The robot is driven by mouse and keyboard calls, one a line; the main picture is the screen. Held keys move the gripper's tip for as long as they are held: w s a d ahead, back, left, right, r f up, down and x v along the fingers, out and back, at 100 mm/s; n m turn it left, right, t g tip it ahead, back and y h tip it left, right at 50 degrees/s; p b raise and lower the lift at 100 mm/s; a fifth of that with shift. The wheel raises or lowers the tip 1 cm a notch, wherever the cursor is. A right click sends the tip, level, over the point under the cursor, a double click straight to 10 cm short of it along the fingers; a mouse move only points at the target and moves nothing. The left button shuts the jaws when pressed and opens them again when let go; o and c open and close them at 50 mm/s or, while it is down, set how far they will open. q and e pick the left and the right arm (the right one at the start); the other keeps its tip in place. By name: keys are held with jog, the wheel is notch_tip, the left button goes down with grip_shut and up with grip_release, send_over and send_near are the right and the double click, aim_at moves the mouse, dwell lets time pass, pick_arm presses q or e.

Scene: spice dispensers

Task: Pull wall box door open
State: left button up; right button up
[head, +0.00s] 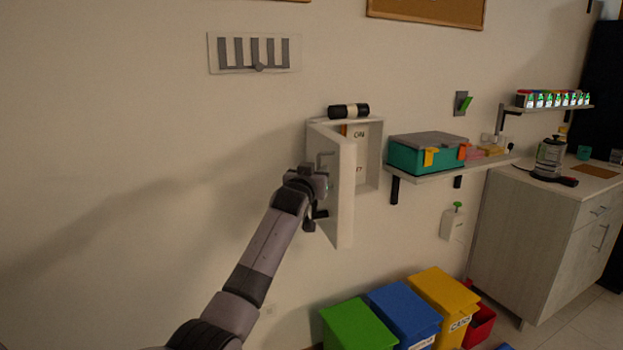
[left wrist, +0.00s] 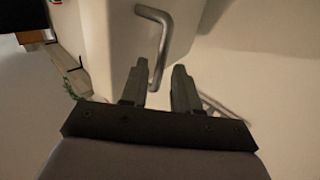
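The white wall box (head: 375,165) is fixed to the wall, and its door (head: 346,195) stands swung out, so part of the inside shows. A bent metal handle (head: 322,162) is on the door's outer face. My left gripper (head: 316,216) is at the door's outer face, low near the handle. In the left wrist view, the two fingers (left wrist: 157,88) are apart, with the lower end of the handle (left wrist: 167,45) between them or just beyond. I cannot tell whether they touch it. The door (left wrist: 110,50) fills the upper left there. My right gripper is not in view.
A black cylinder (head: 348,111) lies on top of the box. To its right a shelf (head: 470,166) holds a teal toolbox (head: 425,150). Green (head: 358,325), blue (head: 404,310) and yellow (head: 443,300) bins stand below. The wall left of the door is mostly clear.

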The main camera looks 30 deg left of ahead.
pick_arm(q)
jog(key=shift+v, duration=1.95)
jog(key=s+d+f+m+g+h, duration=0.15)
jog(key=s+d+f, duration=0.3)
jog(key=f, duration=0.45)
jog(key=s+d+f+m+g+h, duration=0.1)
jog(key=s+d+f+m+h, duration=0.3)
jog(key=f, duration=0.6)
jog(key=s+d+f+n+g+y, duration=0.1)
jog(key=s+d+f, duration=0.2)
jog(key=s+f, duration=0.45)
jog(key=s+d+f+g+h, duration=0.1)
jog(key=s+d+f, duration=0.2)
jog(key=s, duration=0.4)
jog(key=s+d+f+m+g+h, duration=0.1)
jog(key=s+d+f, duration=0.3)
jog(key=s, duration=0.4)
jog(key=s+d+f+g+h, duration=0.1)
jog(key=s+d+f, duration=0.2)
jog(key=s+f, duration=0.3)
jog(key=shift+s+d, duration=0.3)
jog(key=shift+s, duration=0.75)
jog(key=shift+f+m, duration=0.2)
jog(key=shift+m, duration=0.05)
